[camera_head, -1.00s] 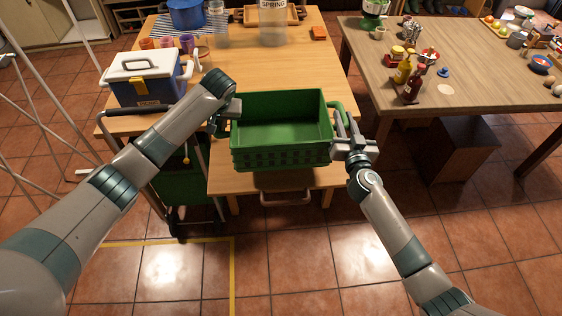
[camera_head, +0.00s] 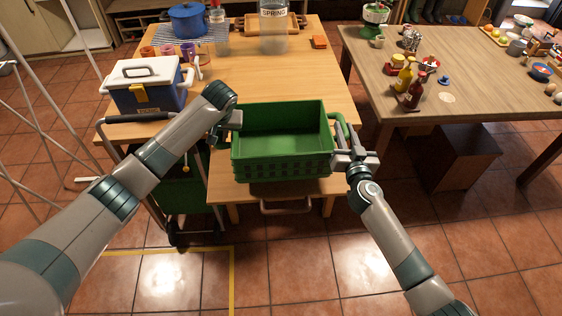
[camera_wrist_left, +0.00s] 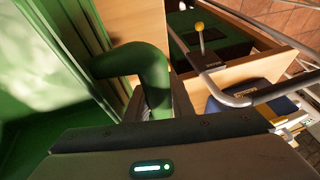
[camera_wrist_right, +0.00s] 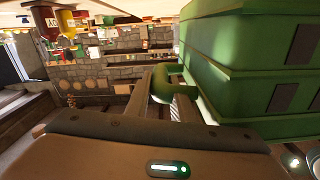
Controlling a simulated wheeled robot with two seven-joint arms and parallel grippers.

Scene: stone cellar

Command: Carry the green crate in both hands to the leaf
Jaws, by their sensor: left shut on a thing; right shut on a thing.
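The green crate (camera_head: 281,168) is empty and looks level in the head view, in front of the table. My left gripper (camera_head: 222,129) is shut on its left handle, which also shows in the left wrist view (camera_wrist_left: 140,62). My right gripper (camera_head: 343,147) is shut on its right handle, seen as a green bar in the right wrist view (camera_wrist_right: 174,87). The leaf (camera_head: 222,192) is a pale wooden board at the table's front with a handle below. The crate covers much of it; I cannot tell whether they touch.
A blue-and-white cooler (camera_head: 147,88) stands on the table (camera_head: 300,75), left of the crate. A dark-framed trolley (camera_head: 172,190) stands below my left arm. A second table (camera_head: 440,100) with bottles and a stool (camera_head: 462,155) are at the right. Floor in front is clear.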

